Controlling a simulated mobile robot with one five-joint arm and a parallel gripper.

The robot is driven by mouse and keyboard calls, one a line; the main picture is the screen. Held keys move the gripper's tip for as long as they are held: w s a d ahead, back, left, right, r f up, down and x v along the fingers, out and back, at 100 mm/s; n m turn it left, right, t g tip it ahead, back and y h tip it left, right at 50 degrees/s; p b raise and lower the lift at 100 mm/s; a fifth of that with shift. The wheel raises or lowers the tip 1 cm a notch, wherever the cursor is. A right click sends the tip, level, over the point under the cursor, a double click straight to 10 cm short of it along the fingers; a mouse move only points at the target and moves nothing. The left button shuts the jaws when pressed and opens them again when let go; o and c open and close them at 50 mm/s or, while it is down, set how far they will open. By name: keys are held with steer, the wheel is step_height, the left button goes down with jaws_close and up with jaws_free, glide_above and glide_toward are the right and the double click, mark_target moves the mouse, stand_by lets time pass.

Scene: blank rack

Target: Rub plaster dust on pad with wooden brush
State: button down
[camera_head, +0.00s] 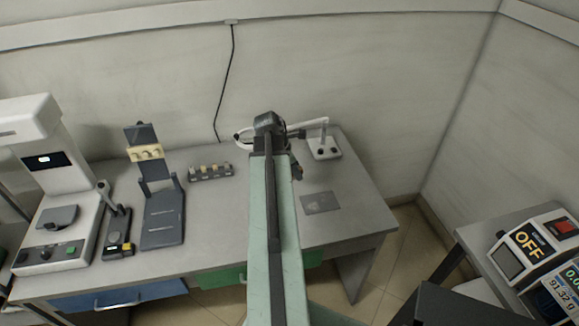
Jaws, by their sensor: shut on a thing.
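A flat grey pad (320,202) lies on the grey table, right of my arm. Any plaster dust on it is too faint to make out. My gripper (296,160) is just beyond the end of my green arm, above the table and up-left of the pad. It is mostly hidden by the arm. It is shut on a small dark-brown thing, which looks like the wooden brush (297,173); only a bit of it shows. The brush appears apart from the pad, though its height is hard to tell.
A small rack (210,172) with several pegs, a dark stand (163,218) and a white instrument (68,222) are on the left. A side table (480,240) with scales is at right.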

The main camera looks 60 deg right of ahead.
steer(key=shift+s+d, duration=0.1)
steer(key=shift+s, duration=0.2)
steer(key=m, duration=0.1)
glide_above(314, 195)
steer(key=f+b, duration=0.2)
steer(key=w+f+b, duration=0.1)
steer(key=f+b, duration=0.1)
steer(key=a+f+b, duration=0.1)
steer(key=f+b, duration=0.1)
steer(key=shift+w, duration=0.15)
steer(key=shift+f+b, duration=1)
steer(key=shift+b, duration=0.05)
stand_by(0.5)
